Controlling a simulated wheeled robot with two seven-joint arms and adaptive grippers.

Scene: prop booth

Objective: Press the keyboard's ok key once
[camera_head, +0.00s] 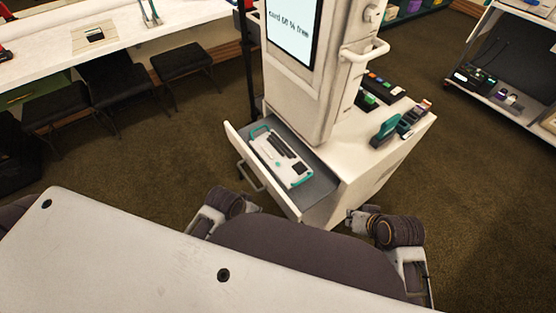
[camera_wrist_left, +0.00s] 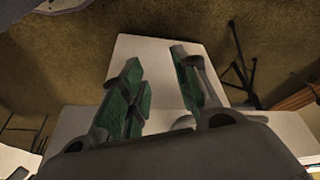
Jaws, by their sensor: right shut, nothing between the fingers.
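The keyboard (camera_head: 270,151), white with dark keys and teal ends, lies in the open drawer (camera_head: 318,187) of a white cart. Its ok key is too small to make out. My right gripper (camera_head: 352,216) is just right of the drawer's front corner, mostly hidden by my own arm, shut and empty, apart from the keyboard. My left arm ends near the drawer's front left, and its fingers are not clear in the head view. In the left wrist view my left gripper (camera_wrist_left: 160,82) is open, its green-padded fingers apart with nothing between them. The keyboard is not recognisable there.
The cart carries a tall white column with a screen (camera_head: 292,32) behind the drawer. Dark and teal devices (camera_head: 386,131) stand on its top at the right. Black stools (camera_head: 182,62) and a long white counter (camera_head: 120,40) are at the left. Carpet at the right is free.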

